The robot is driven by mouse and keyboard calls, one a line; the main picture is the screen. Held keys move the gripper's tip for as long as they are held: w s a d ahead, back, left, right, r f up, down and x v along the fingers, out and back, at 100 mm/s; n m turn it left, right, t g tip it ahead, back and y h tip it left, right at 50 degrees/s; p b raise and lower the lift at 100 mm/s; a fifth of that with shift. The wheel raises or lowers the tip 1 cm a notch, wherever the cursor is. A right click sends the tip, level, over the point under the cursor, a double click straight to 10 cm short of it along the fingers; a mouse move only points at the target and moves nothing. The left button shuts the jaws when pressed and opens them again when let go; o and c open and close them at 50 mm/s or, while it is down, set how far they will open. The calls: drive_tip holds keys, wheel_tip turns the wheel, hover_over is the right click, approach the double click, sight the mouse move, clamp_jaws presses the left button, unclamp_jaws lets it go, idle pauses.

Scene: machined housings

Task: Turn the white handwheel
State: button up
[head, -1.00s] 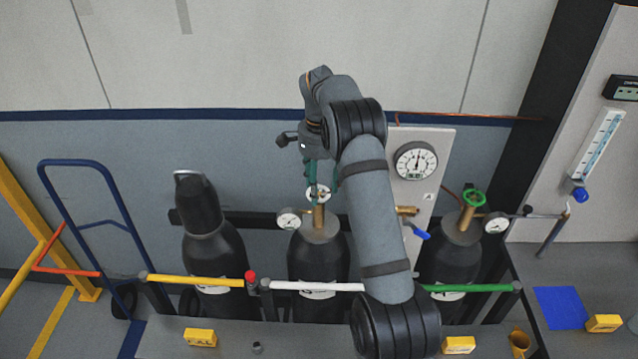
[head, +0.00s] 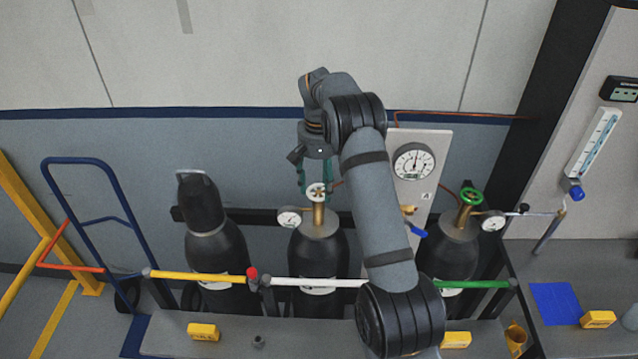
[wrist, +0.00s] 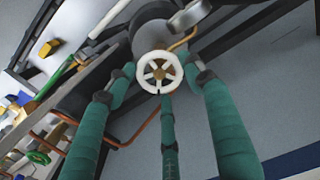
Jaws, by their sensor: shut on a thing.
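The white handwheel (head: 316,191) sits on the brass valve of the middle dark gas cylinder (head: 318,258). In the wrist view the spoked white handwheel (wrist: 160,72) is near the top centre, with its brass hub showing. My gripper (wrist: 163,82) has three teal fingers set around the wheel: one on the left, one on the right and one below. It is shut on the wheel's rim. In the head view my gripper (head: 312,183) comes down on the wheel from above. The exact contact of each fingertip is too small to tell.
A small gauge (head: 289,217) stands left of the valve. A gauge panel (head: 428,165) is to the right. A green handwheel (head: 471,197) tops the right cylinder. A capped cylinder (head: 215,250) stands left. A yellow, white and green rail (head: 320,283) crosses in front.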

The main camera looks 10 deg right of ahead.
sight(318, 189)
drive_tip(key=shift+w+r+n, duration=0.15)
drive_tip(key=shift+w+n, duration=0.05)
drive_tip(key=shift+n, duration=0.6)
drive_tip(key=shift+r, duration=0.1)
drive_tip(key=o, duration=1.1)
drive_tip(key=shift+a+f, duration=0.1)
drive_tip(key=shift+f, duration=0.1)
wheel_tip(318, 189, up, 12)
drive_tip(key=shift+f, duration=0.1)
